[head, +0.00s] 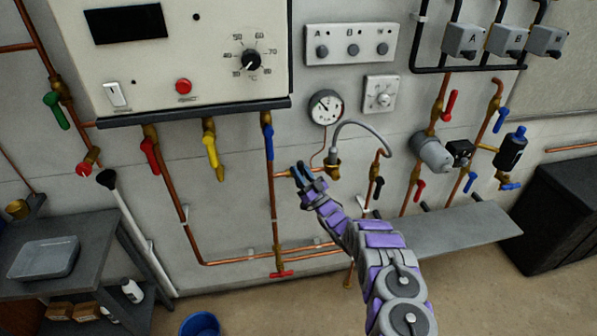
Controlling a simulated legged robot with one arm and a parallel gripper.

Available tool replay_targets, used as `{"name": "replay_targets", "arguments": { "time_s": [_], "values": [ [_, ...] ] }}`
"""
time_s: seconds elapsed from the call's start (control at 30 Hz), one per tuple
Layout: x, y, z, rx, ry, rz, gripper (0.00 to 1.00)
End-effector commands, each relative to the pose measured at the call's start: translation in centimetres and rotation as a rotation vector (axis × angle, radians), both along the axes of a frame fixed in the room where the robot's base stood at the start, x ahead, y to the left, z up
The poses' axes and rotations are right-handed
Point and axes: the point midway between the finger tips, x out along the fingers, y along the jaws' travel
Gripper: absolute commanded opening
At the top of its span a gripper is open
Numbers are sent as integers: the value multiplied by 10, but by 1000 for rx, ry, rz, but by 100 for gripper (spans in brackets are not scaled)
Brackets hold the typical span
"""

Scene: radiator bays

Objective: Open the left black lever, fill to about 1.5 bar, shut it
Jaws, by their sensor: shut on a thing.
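My gripper (301,171) is at the left end of the grey braided filling hose (362,124), by the brass valve (333,170). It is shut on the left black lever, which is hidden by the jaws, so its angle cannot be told. A second black lever (379,187) hangs down on the copper pipe at the hose's right end, clear of my gripper. The round pressure gauge (325,107) is on the wall above; its needle is too small to read.
The boiler (185,55) hangs upper left, with red (150,155), yellow (211,150) and blue (268,138) levers below. A pump (432,152) is at right. A grey shelf (460,235) is beside my arm, and a blue bucket (200,325) stands on the floor.

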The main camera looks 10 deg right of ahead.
Motion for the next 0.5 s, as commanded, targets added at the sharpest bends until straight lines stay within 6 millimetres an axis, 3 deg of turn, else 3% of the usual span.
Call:
{"name": "replay_targets", "arguments": {
  "time_s": [0.37,0.4,0.5],
  "values": [
    [0,-2,-1,6,2,-3,0],
    [0,-2,-1,6,2,-3,31],
    [0,-2,-1,6,1,-2,40]
  ]
}}
